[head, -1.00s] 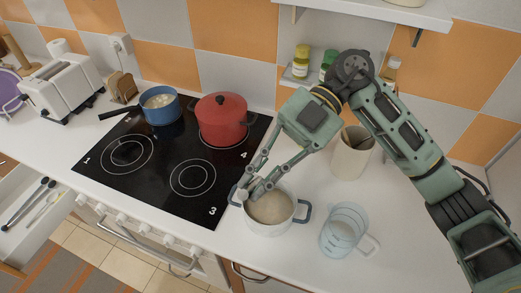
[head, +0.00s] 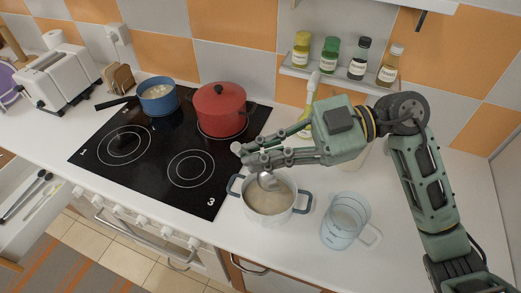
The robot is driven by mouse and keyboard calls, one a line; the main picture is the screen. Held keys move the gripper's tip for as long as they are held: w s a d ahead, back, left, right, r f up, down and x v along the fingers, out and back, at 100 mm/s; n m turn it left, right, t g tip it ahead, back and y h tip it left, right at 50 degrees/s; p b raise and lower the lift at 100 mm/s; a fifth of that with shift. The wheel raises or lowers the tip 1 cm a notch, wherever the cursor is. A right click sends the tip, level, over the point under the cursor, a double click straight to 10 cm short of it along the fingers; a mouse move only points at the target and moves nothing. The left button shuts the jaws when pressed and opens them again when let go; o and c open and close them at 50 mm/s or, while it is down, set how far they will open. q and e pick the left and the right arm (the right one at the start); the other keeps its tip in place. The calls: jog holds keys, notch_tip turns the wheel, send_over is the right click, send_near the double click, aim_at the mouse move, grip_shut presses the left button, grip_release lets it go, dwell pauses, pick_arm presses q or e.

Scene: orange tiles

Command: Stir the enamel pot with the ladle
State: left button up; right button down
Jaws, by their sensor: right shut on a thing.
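The enamel pot (head: 269,225), white with dark blue handles and beige contents, stands on the white counter just right of the hob. My right gripper (head: 250,158) reaches in from the right over the pot's far rim, its fingers pointing left. It is shut on the ladle, whose metal bowl (head: 270,181) shows below the fingers at the far side of the pot's opening. Most of the ladle's handle is hidden by the fingers, and I cannot tell whether the bowl touches the contents. My left gripper is not in view.
A red lidded pot (head: 219,107) and a blue saucepan (head: 159,101) stand on the black hob (head: 150,165). A clear measuring jug (head: 345,222) stands right of the enamel pot. A shelf of spice jars (head: 340,78) hangs behind. A drawer (head: 22,225) is open at left.

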aim_at(267, 173)
jog(key=shift+w+d+f+b, duration=0.2)
jog(key=shift+w+f+b, duration=0.55)
jog(key=shift+f, duration=0.95)
jog(key=shift+w+d+f+b, duration=0.15)
jog(key=shift+w+f+b, duration=0.25)
jog(key=shift+f+b, duration=1)
jog(key=shift+w+d+f+b, duration=0.2)
jog(key=shift+w+f+b, duration=0.35)
jog(key=shift+f, duration=1.5)
jog(key=shift+w, duration=0.1)
